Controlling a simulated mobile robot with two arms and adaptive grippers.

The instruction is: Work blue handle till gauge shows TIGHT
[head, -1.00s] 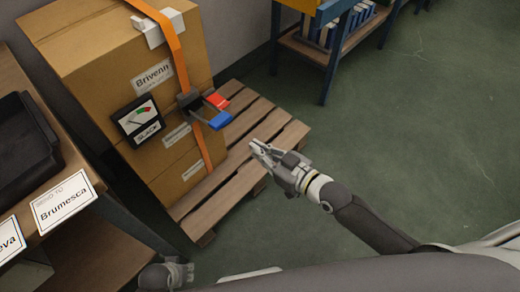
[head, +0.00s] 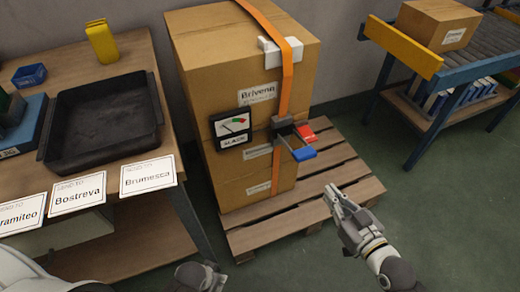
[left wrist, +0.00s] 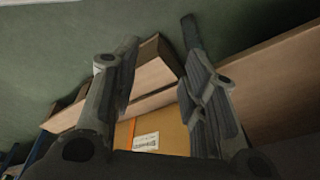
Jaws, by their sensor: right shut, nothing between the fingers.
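The blue handle (head: 302,154) sticks out to the right of the dark ratchet (head: 284,125) on the orange strap (head: 288,75), just below a red tab (head: 305,133). The gauge (head: 232,127) on the big carton's front has a dial with coloured bands, and its label reads SLACK. My right gripper (head: 334,194) is shut and empty, below and right of the blue handle, not touching it. My left gripper (head: 200,277) shows only partly at the bottom edge. In the left wrist view its fingers (left wrist: 160,38) are apart with nothing between them.
The strapped carton (head: 205,80) stands on a wooden pallet (head: 255,237). A table (head: 140,75) at left holds a black tray (head: 155,125), a yellow object (head: 102,42) and name cards. A roller conveyor (head: 490,55) with a small box stands at back right. Floor right of the pallet is clear.

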